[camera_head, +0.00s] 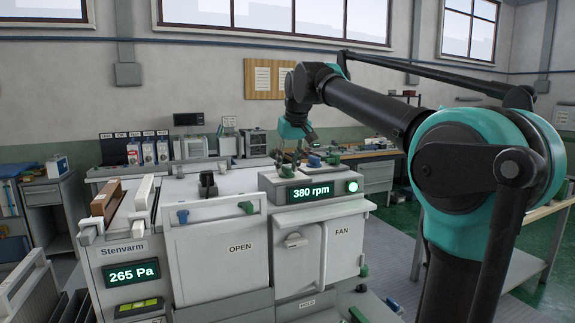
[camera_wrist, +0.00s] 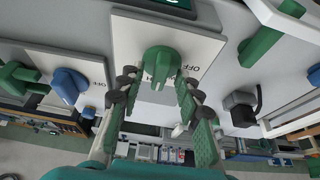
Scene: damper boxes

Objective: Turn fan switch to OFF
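A green rotary knob (camera_wrist: 160,62) sits on a white plate (camera_wrist: 125,35) marked OFF at its right side; other lettering below the knob is partly hidden. I cannot read a fan label on this plate. My gripper (camera_wrist: 157,88) is open in the wrist view, its two fingers on either side of the knob's lower part; contact is unclear. In the head view my gripper (camera_head: 297,135) hangs above the machine top, near a green knob (camera_head: 313,161) and a blue knob (camera_head: 286,171). The display (camera_head: 310,192) reads 380 rpm beside a lit green lamp (camera_head: 352,187), above a FAN panel (camera_head: 342,240).
In the wrist view a blue knob (camera_wrist: 68,84) on another OFF plate lies to the left, and a black part (camera_wrist: 240,108) to the right. In the head view a 265 Pa display (camera_head: 131,272) and OPEN panel (camera_head: 215,255) are at left. A bench with devices stands behind.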

